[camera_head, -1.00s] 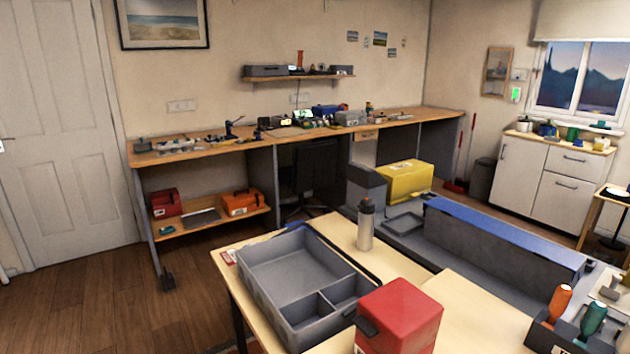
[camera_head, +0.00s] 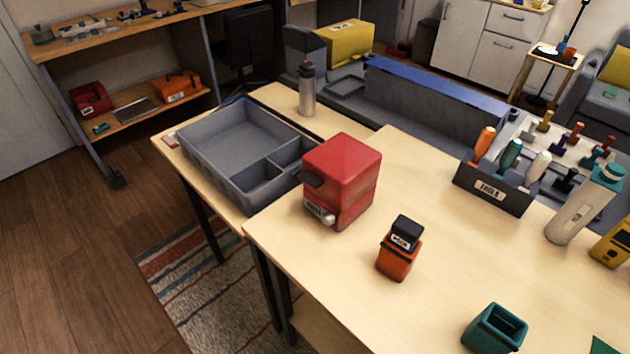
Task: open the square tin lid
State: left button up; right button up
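No object is plainly marked as the square tin. A small orange square container (camera_head: 396,262) stands upright on the light wooden table, with a labelled black top (camera_head: 406,232) that appears to be on it. A larger red box (camera_head: 343,180) with a dark handle and a label on its front stands behind it to the left, its top closed. A teal square container (camera_head: 494,329), open at the top, stands at the front right. Neither of my grippers is in view.
A grey divided tray (camera_head: 240,144) lies at the table's left. A grey bottle (camera_head: 306,92) stands behind it. A dark holder (camera_head: 490,188) with colored-handled tools and a white bottle-like item (camera_head: 585,205) are on the right. The table's front middle is clear.

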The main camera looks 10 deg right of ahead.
aim_at(341, 169)
jog(key=j+z, duration=0.1)
jog(key=j, duration=0.8)
jog(key=j+z, duration=0.1)
jog(key=j, duration=0.75)
jog(key=k, duration=0.05)
